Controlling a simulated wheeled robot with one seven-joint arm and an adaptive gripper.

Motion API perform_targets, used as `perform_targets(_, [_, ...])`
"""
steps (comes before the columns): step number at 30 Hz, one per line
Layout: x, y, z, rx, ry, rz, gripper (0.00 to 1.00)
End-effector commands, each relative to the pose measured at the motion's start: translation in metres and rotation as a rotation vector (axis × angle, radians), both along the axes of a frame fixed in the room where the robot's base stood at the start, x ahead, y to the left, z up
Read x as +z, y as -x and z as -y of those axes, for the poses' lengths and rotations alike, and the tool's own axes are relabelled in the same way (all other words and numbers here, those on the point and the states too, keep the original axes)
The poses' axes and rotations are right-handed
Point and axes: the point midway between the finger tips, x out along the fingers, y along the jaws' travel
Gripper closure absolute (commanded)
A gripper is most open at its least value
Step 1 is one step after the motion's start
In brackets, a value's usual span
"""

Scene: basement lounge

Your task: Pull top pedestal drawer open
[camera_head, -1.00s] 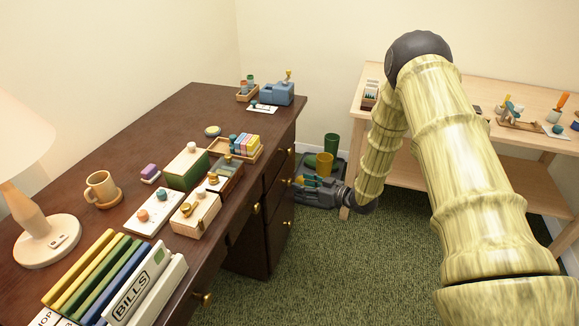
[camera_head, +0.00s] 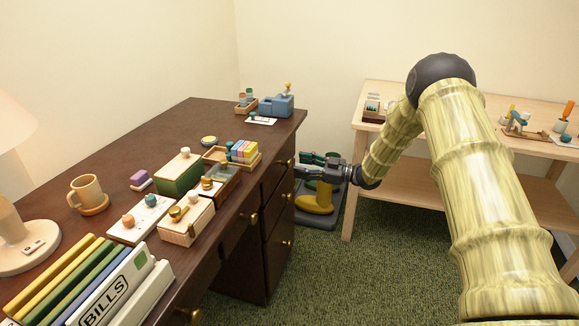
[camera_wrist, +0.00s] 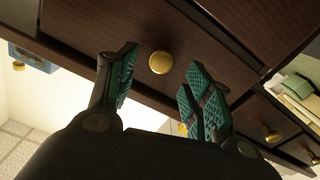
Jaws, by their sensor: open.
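The dark brown desk (camera_head: 160,128) has a pedestal of drawers at its far right end, with brass knobs. The top pedestal drawer (camera_head: 277,173) appears closed, its knob (camera_head: 290,163) high on the front. My gripper (camera_head: 305,165) is beside this knob, to its right. In the wrist view, my gripper (camera_wrist: 165,85) is open, with teal-padded fingers on either side of a brass knob (camera_wrist: 160,62). The knob sits between the fingers, a little beyond the tips as seen; contact cannot be told. The drawer front (camera_wrist: 110,22) lies behind it.
A floor tray (camera_head: 325,224) with a yellow item and green containers lies below my gripper. A wooden table (camera_head: 400,150) stands at the right. A blue box (camera_head: 276,106) and small items stand on the desktop. Green carpet (camera_head: 320,270) is free in front.

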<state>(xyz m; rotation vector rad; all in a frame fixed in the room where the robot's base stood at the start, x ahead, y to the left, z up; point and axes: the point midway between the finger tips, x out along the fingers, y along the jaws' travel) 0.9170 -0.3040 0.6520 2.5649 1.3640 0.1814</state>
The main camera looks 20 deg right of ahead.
Motion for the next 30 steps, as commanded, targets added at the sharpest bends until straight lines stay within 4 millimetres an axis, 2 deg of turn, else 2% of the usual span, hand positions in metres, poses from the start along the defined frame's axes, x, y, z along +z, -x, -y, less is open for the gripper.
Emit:
perform_targets(3, [-0.002, -0.01, -0.016, 0.001, 0.002, 0.0, 0.49])
perform_targets(10, [-0.001, -0.025, -0.036, 0.0, 0.001, -0.001, 0.49])
perform_targets(23, [0.0, -0.029, -0.043, -0.001, 0.0, -0.001, 0.49])
perform_targets(30, [0.0, -0.029, -0.043, -0.001, 0.0, -0.001, 0.91])
